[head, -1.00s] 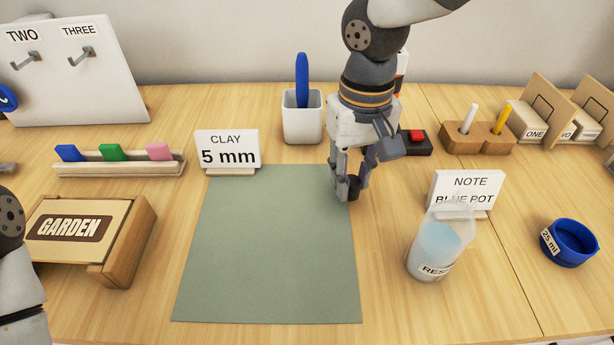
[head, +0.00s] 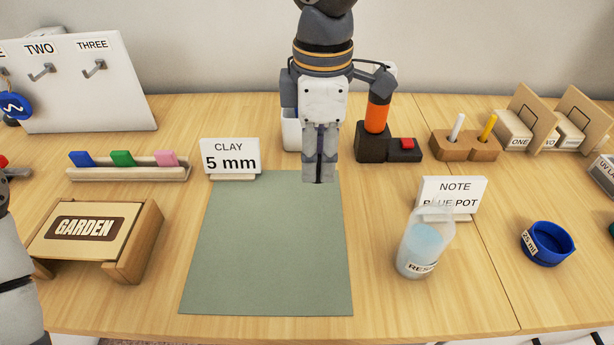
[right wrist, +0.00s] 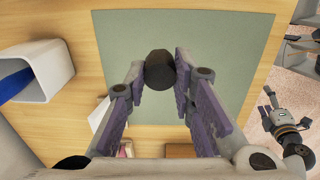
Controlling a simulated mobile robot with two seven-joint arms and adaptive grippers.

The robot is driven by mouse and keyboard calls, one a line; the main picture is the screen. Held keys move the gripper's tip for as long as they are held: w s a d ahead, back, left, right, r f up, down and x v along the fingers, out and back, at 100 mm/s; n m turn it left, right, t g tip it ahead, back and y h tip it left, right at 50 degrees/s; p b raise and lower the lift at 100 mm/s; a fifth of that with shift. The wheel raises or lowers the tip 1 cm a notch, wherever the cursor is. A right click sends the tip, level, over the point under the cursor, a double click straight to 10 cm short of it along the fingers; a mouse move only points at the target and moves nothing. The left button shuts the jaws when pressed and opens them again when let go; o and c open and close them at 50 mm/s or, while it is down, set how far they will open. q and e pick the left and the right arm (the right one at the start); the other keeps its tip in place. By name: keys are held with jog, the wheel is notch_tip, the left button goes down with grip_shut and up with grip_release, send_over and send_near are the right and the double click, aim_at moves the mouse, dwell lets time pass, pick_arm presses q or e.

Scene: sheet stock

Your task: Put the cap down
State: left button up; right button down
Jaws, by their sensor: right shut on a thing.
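My right gripper (head: 318,180) points down over the far right part of the grey-green mat (head: 265,250). In the right wrist view its fingers (right wrist: 160,75) are closed on a black round cap (right wrist: 159,70), which is seen over the mat. In the head view the fingers hide nearly all of the cap, and I cannot tell its height above the mat. My left arm shows at the left edge of the head view, its gripper outside the picture. What looks like my left gripper (right wrist: 270,102) shows small at the right of the right wrist view, its jaws unclear.
A white pen cup (head: 290,130) stands just behind my right gripper. The CLAY 5 mm sign (head: 230,157) stands at the mat's far left corner. The mat's near part is bare.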

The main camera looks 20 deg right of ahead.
jog(key=b, duration=0.1)
send_over(308, 189)
jog(key=f, duration=0.6)
jog(key=shift+s+f, duration=0.2)
jog(key=shift+s, duration=0.2)
pick_arm(q)
jog(key=shift+s+f+g, duration=0.6)
jog(key=shift+s+f, duration=0.75)
jog(key=shift+s, duration=0.1)
pick_arm(e)
jog(key=shift+w+f, duration=0.2)
jog(key=shift+f, duration=0.7)
jog(key=shift+w+f, duration=0.15)
jog(key=shift+f, duration=0.7)
jog(key=shift+f, duration=0.15)
jog(key=c, duration=1.4)
grip_release()
jog(key=shift+o, duration=0.2)
pick_arm(q)
jog(key=shift+w+r, duration=0.5)
pick_arm(e)
notch_tip(308, 189, up, 12)
